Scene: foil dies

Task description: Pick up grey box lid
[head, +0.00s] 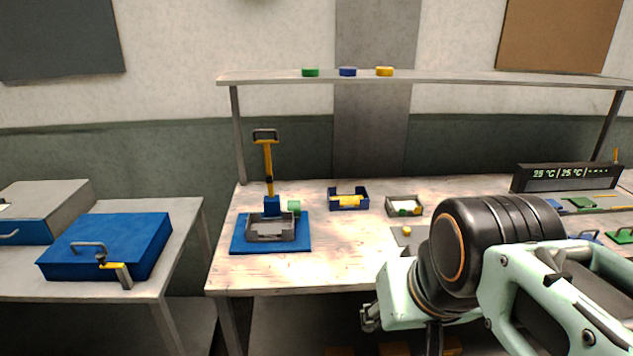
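A flat grey plate with a small yellowish knob, which looks like the grey box lid (398,238), lies on the workbench right of centre. My arm hides its right part. A grey open box (270,231) sits on a blue mat at the left of the bench. My gripper (372,318) shows only in part at the lower middle, in front of the bench edge. Its fingertips are not clear, and I cannot tell whether it is open or holds anything.
A yellow-handled upright tool (268,165) stands behind the grey box. A blue tray (348,199) with yellow pieces is at bench centre. A shelf (450,78) spans above. A display (567,177) stands at right. A blue case (110,245) is on the left table.

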